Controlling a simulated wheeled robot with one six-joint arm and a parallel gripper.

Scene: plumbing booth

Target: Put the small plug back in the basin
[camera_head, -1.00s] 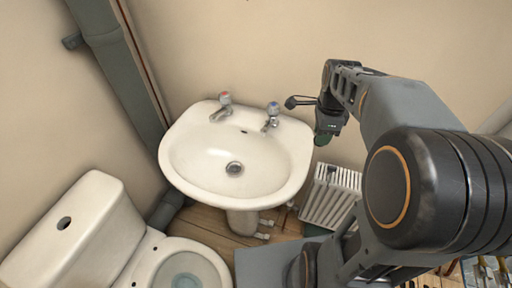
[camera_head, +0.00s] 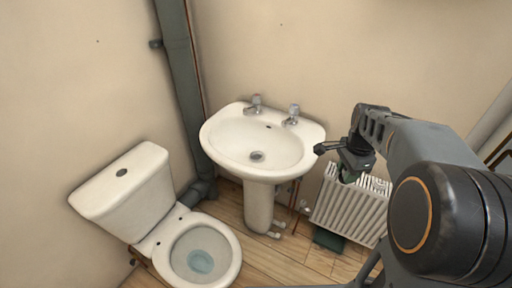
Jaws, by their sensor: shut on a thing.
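The white basin (camera_head: 225,133) stands on a pedestal at the back wall, with two taps on its rear ledge. Its bowl looks empty, with a round drain hole (camera_head: 257,156) in the middle. My gripper (camera_head: 348,177) points down just right of the basin, in front of the radiator in the picture, and is apart from the basin's rim. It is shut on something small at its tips. The tips are dark and greenish, and the held thing, which I take for the small plug, is too small and hidden to make out.
A white radiator (camera_head: 335,212) is on the wall right of the basin. A toilet (camera_head: 205,250) stands at the lower left, and a grey pipe (camera_head: 181,85) runs up the corner. The space above the basin bowl is clear.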

